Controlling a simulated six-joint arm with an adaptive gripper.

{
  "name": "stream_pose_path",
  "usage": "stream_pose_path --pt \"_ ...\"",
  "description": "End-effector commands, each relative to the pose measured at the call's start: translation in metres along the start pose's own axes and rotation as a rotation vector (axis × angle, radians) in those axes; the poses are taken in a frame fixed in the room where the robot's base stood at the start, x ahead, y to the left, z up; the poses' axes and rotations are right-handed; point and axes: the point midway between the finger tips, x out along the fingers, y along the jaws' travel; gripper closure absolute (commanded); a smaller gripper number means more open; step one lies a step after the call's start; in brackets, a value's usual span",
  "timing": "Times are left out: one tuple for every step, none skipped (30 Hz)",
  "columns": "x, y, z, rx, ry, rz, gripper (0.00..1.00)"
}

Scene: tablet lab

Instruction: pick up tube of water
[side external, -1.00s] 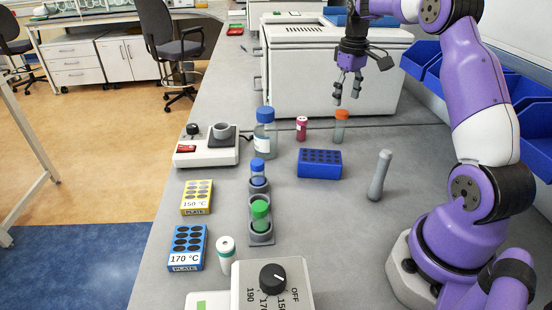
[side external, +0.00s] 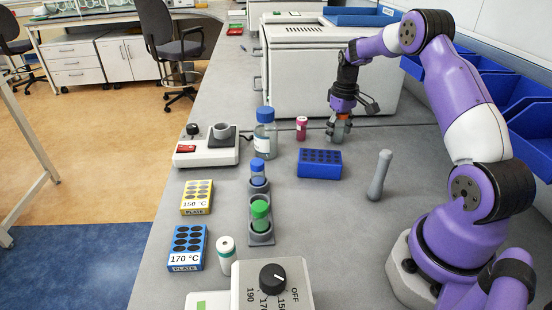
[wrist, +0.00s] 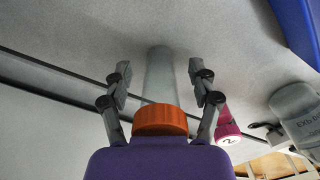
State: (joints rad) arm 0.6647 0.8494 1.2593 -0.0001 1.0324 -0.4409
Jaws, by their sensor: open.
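A clear tube with an orange cap (wrist: 160,121) stands upright on the bench in the wrist view. In the side view it is mostly hidden behind my gripper, with a little of its orange cap (side external: 343,117) showing. My gripper (wrist: 160,88) is open, with one finger on each side of the tube and a visible gap on both sides. In the side view my gripper (side external: 338,136) points down around the tube. No label naming water can be read on the tube.
A pink-red vial (side external: 301,128) stands close to the left of my gripper, and a blue-capped bottle (side external: 265,137) beyond it. A blue rack (side external: 320,165) lies in front. A large white machine (side external: 290,75) is behind. The bench right of the rack is clear except a grey pestle-like object (side external: 379,175).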

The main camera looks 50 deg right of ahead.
Motion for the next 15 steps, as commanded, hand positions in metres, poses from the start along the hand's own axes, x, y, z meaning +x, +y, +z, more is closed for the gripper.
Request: stream_pose_path --pt "-0.0002 0.0000 0.0000 0.000 0.000 0.000 0.31" --pt "-0.0003 -0.0001 0.0000 0.000 0.000 0.000 0.31" --pt "-0.0003 -0.0001 0.0000 0.000 0.000 0.000 0.41" --pt "-0.0004 -0.0001 0.0001 0.000 0.000 0.000 0.56" --pt "-0.0004 -0.0001 0.0001 0.000 0.000 0.000 0.70" --pt "-0.0005 -0.0001 0.0001 0.000 0.000 0.000 0.86" --pt "-0.0005 -0.0001 0.0001 0.000 0.000 0.000 0.92" --pt "-0.0004 -0.0001 0.0001 0.000 0.000 0.000 0.93" --pt "-0.0004 -0.0001 0.0001 0.000 -0.001 0.000 0.94" --pt "-0.0004 -0.0001 0.0002 0.000 -0.001 0.000 0.94" --pt "-0.0004 -0.0002 0.0002 0.000 -0.001 0.000 0.94" --pt "-0.0004 -0.0001 0.0002 0.000 -0.001 0.000 0.94" --pt "-0.0003 -0.0001 0.0002 0.000 -0.001 0.000 0.94" --pt "-0.0003 -0.0002 0.0003 0.000 -0.001 0.000 0.94" --pt "-0.0003 -0.0002 0.0003 0.000 -0.001 -0.001 0.94"
